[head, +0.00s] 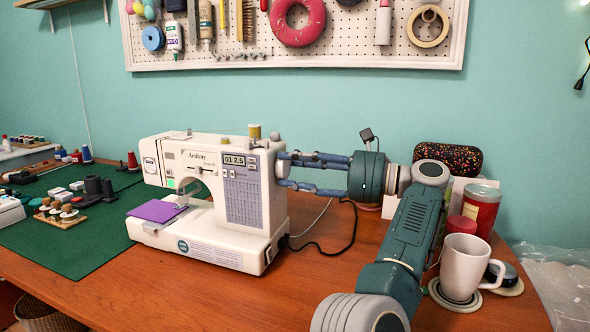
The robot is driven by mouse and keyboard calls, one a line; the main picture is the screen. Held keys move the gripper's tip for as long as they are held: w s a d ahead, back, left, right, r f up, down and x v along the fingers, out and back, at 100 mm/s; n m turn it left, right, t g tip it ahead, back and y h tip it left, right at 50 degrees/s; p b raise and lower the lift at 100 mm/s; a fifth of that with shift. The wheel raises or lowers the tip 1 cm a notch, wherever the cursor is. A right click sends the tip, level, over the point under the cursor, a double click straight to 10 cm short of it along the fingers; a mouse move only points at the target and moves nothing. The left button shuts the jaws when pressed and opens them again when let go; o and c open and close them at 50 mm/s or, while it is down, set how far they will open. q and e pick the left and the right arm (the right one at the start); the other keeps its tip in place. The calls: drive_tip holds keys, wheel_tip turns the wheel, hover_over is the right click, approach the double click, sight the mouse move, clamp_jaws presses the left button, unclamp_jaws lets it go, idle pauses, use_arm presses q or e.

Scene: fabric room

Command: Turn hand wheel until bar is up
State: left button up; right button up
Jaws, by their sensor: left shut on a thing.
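The white sewing machine (215,185) stands on the wooden table with its right end towards my arm. My left gripper (284,170) reaches in from the right, its fingers shut on the hand wheel at that end. The wheel is mostly hidden by the fingers. The needle bar area (186,188) is under the machine's head at the left. It is too small to tell how high the bar stands. A purple cloth (157,210) lies on the machine's bed below it. My right gripper is not in view.
A white mug (464,267), a red tin (482,209) and a dark patterned case (447,158) stand close to my arm at the right. A green mat (75,245) with sewing items lies left. The front table is clear.

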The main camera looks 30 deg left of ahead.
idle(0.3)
use_arm(q)
drive_tip(key=o, duration=1.2)
drive_tip(key=shift+r, duration=5)
drive_tip(key=shift+c, duration=0.2)
